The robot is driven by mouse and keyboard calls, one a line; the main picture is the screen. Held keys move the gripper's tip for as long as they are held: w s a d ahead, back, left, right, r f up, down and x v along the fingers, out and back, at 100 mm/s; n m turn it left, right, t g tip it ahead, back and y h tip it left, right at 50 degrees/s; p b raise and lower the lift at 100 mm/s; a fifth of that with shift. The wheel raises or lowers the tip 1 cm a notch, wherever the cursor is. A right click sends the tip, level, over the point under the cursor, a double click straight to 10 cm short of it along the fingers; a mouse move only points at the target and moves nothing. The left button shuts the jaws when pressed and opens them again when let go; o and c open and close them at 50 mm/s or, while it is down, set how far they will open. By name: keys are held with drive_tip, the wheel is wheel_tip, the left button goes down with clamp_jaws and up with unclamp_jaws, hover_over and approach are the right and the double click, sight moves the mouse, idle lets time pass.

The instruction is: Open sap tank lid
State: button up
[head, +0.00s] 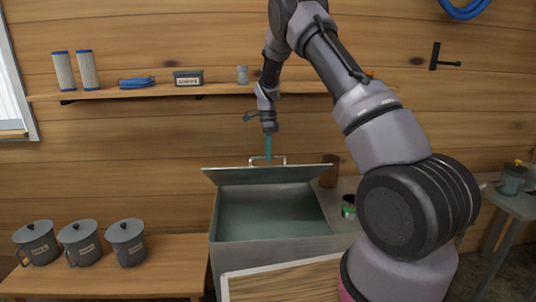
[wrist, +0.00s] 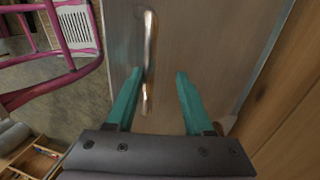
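The grey metal sap tank (head: 270,247) stands in the middle of the head view. Its lid (head: 268,177) is swung up at the back, and the greenish inside shows. The lid's bar handle (head: 283,160) is near its raised edge. My gripper (head: 268,157) points down at the handle from above. In the wrist view my gripper (wrist: 157,74) is open, its two teal fingers apart over the lid's panel (wrist: 205,45). The shiny handle (wrist: 149,60) runs lengthwise between the fingers, closer to the left one. I cannot tell whether they touch.
Three lidded grey pots (head: 80,243) stand on a wooden bench (head: 180,272) left of the tank. A jar (head: 348,207) and a brown cylinder (head: 329,172) are right of it. A wall shelf (head: 215,91) runs behind. A wooden-topped surface (head: 283,282) is in front.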

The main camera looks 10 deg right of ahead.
drive_tip(key=shift+a, duration=0.1)
idle(0.3)
wheel_tip(320, 180, up, 11)
drive_tip(key=w, duration=0.2)
drive_tip(key=shift+f, duration=0.2)
drive_tip(key=shift+c, duration=0.4)
